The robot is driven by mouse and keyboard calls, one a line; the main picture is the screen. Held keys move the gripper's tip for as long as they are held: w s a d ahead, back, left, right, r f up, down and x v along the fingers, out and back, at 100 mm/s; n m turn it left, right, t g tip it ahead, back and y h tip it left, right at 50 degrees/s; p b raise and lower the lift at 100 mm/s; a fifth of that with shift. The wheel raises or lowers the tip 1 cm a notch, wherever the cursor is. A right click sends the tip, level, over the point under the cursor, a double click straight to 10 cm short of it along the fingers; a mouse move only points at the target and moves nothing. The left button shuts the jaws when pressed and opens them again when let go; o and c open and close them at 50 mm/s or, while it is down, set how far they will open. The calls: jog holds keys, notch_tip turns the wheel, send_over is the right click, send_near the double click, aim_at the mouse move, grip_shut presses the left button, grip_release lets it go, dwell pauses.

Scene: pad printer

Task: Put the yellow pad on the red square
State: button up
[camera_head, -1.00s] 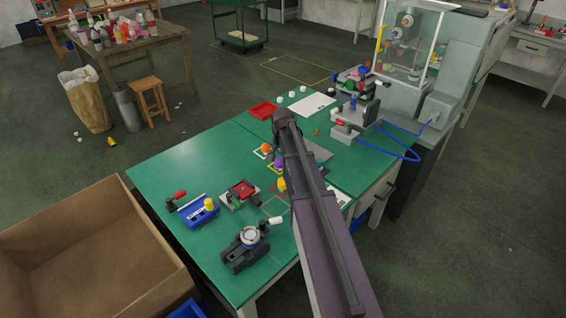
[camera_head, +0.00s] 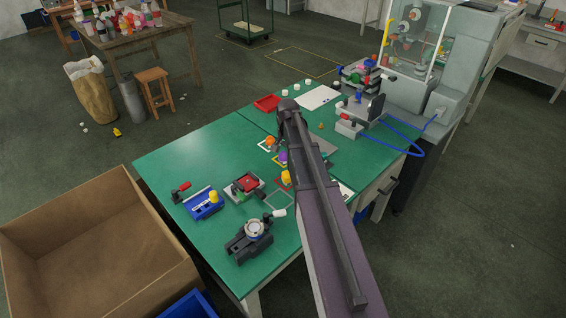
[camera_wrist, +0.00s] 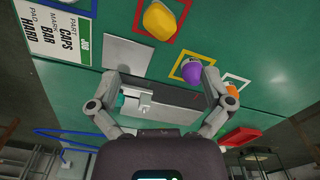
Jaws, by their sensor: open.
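The yellow pad (camera_wrist: 160,20) is a rounded block at the top of the wrist view. It stands inside the red square (camera_wrist: 152,39), an outline on the green table. The pad also shows in the head view (camera_head: 286,177), left of my arm. A purple pad (camera_wrist: 191,72) is in a yellow square and an orange pad (camera_wrist: 232,90) is by a white square. My gripper (camera_wrist: 162,82) is open, fingers wide apart, with nothing between the tips. The yellow pad is beyond the fingertips.
A grey plate (camera_wrist: 128,52) and a printed card (camera_wrist: 55,32) lie nearby. The printing machine (camera_head: 358,105) stands at the back right.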

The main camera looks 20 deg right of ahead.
jog(key=s+a+n, duration=0.9)
jog(key=s+a, duration=0.6)
jog(key=s, duration=0.5)
jog(key=shift+a+r, duration=0.1)
dwell(0.5)
jog(key=shift+r+p, duration=0.6)
jog(key=shift+p, duration=0.1)
